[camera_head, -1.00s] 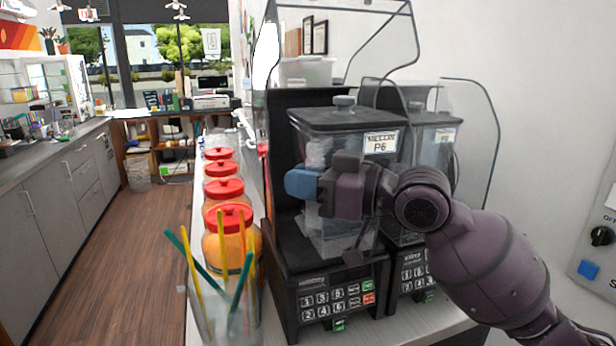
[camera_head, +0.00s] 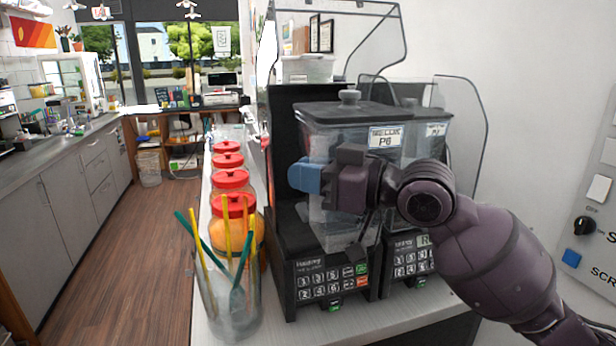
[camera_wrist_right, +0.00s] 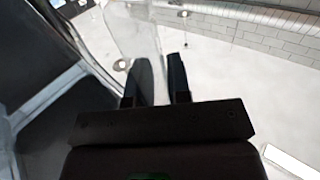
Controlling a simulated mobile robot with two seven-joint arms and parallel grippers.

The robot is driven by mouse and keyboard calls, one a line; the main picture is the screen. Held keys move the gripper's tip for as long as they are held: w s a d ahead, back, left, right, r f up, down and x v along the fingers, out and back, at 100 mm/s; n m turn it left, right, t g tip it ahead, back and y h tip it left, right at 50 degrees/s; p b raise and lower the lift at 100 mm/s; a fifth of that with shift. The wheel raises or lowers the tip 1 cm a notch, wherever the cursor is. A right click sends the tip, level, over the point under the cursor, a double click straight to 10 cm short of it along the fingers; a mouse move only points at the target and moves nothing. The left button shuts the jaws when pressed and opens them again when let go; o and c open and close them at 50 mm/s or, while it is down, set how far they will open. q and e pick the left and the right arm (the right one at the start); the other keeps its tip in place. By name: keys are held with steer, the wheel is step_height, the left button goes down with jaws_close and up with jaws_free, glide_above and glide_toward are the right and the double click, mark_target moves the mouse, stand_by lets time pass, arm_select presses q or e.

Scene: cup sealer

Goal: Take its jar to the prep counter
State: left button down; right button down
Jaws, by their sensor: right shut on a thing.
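A clear blender jar with a black lid (camera_head: 347,112) and a P6 label stands at the left blender, above its black base (camera_head: 300,285). My right gripper (camera_head: 308,178) reaches across the front of the jar from the right, its blue fingers pointing left. It is shut on the jar, probably at its handle; the fingers and wrist hide the grip. In the right wrist view, a pale clear part (camera_wrist_right: 135,35) lies by the fingers. I cannot tell whether the jar's bottom is clear of the base. My left gripper is not in view.
A second blender (camera_head: 425,265) stands close on the right. Several red-lidded jars (camera_head: 230,205) and a glass of coloured sticks (camera_head: 228,305) line the counter's left side. A grey counter (camera_head: 45,165) runs along the left wall. The wooden floor (camera_head: 130,270) between is clear.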

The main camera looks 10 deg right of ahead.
steer(key=shift+r, duration=1.35)
